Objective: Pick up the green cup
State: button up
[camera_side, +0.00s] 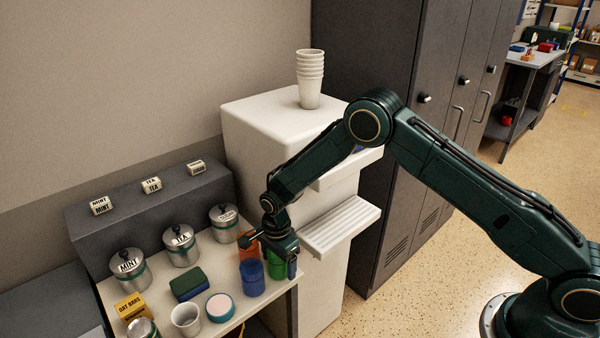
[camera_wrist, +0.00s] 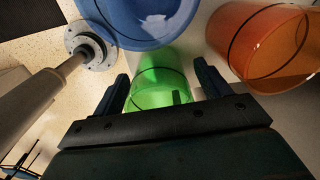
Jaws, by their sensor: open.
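The green cup (camera_side: 277,265) stands on the light counter near its right edge, partly hidden behind my gripper in the side view. In the wrist view the green cup (camera_wrist: 160,82) lies between my gripper's two fingers, partly covered by the gripper body. My gripper (camera_side: 272,257) is open and points down at the cup; in the wrist view its fingers (camera_wrist: 160,92) are apart, one on each side of the cup. I cannot tell whether they touch it.
A blue cup (camera_side: 252,279) and an orange cup (camera_side: 246,243) stand close by the green one. A sponge (camera_side: 189,284), a white cup (camera_side: 186,320) and lidded tins (camera_side: 181,247) are farther left. The white dispenser (camera_side: 265,130) with stacked cups (camera_side: 310,80) rises behind.

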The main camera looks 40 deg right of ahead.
jog(key=c, duration=1)
jog(key=shift+c, duration=0.2)
jog(key=shift+r, duration=0.15)
notch_tip(320, 180, up, 20)
jog(key=shift+d+f, duration=0.1)
jog(key=shift+f, duration=0.15)
dwell(0.4)
